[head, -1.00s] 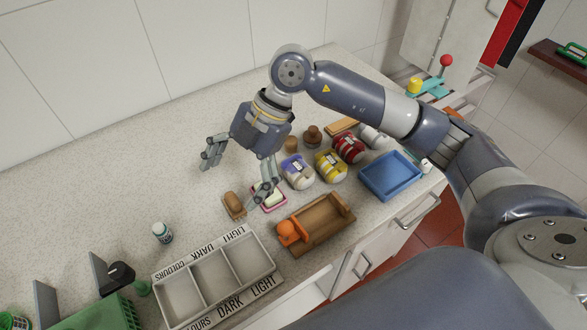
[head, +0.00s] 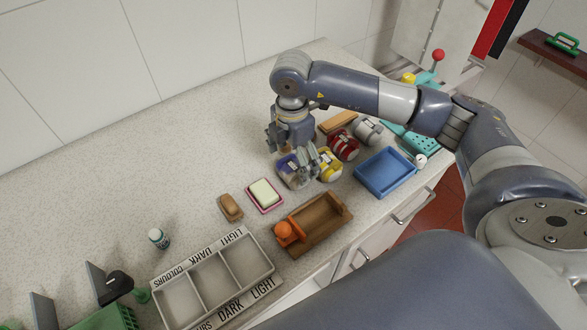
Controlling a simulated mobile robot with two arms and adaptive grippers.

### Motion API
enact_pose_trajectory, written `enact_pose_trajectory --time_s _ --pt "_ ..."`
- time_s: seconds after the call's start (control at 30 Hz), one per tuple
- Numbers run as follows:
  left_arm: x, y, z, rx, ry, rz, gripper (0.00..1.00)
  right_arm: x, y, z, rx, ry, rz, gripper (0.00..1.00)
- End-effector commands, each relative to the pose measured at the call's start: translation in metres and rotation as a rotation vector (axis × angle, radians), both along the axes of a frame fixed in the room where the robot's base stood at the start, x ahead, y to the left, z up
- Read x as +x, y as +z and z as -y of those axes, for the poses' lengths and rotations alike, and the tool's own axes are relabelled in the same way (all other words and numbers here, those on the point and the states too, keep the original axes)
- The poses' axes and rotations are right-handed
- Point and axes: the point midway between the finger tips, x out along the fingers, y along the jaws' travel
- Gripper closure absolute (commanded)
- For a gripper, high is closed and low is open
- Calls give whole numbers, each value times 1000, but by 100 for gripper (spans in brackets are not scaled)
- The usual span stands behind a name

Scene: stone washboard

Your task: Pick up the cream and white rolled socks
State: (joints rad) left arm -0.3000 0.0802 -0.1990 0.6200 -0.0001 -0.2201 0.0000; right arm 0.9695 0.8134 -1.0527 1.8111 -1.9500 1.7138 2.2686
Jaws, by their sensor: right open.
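Several rolled socks lie in a row on the counter. The palest roll, grey-white (head: 367,131), is at the far right end and fits cream and white best, though its exact colours are hard to tell. Beside it are a red and white roll (head: 343,146), a yellow and white roll (head: 330,166) and a purple and white roll (head: 288,168). My right gripper (head: 292,156) is open above the purple and yellow rolls, partly hiding them. I cannot tell whether its fingers touch them. My left gripper is out of view.
A blue tray (head: 386,191), a wooden tray (head: 322,212) with an orange object, and a labelled three-compartment box (head: 243,261) stand near the front edge. A soap in a pink dish (head: 277,206) and a brown brush (head: 230,207) lie left of the rolls. The counter's back left is clear.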

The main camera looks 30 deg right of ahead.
Motion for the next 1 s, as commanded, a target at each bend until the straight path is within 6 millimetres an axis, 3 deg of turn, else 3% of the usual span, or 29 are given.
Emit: enact_pose_trajectory --time_s 0.07,0.2,0.47,0.5,0.7,1.0 --pt "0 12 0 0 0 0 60 -3 -8 3 -2 -2 -6 11" --pt "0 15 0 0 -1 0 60 -2 -27 2 0 0 -3 11" --pt "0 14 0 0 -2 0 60 -2 -33 2 0 1 -1 11" --pt "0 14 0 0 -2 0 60 -2 -33 2 1 1 -1 13" --pt "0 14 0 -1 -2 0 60 -2 -33 2 1 1 -1 58" --pt "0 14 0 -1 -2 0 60 -2 -33 2 1 1 -1 58"
